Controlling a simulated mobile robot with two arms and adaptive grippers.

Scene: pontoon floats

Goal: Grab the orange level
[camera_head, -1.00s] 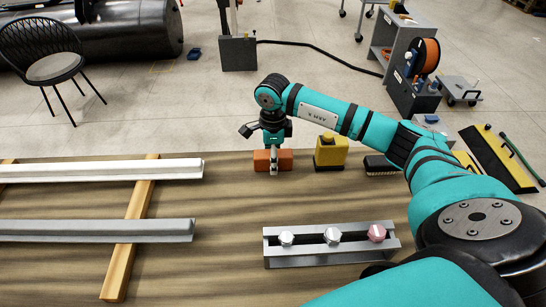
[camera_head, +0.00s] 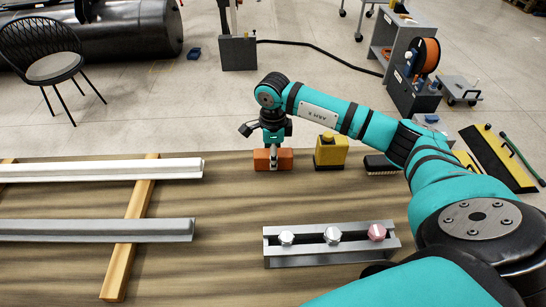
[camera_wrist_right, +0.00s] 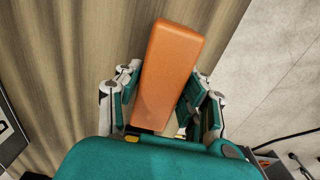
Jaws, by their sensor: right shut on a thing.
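The orange level (camera_head: 262,159) is a short orange block near the far edge of the wooden table. In the right wrist view the level (camera_wrist_right: 170,70) lies lengthwise between the two fingers. My right gripper (camera_head: 273,163) reaches down over it from above, and its fingers (camera_wrist_right: 163,100) are shut on the level's sides. I cannot tell whether the level is touching the table or slightly above it. My left gripper is not in view.
A yellow box (camera_head: 331,152) stands just right of the level, with a dark brush (camera_head: 380,165) beyond it. A grey rail with several knobs (camera_head: 333,252) sits nearer. Long white and grey profiles (camera_head: 100,170) lie on wooden slats at left. The table's middle is clear.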

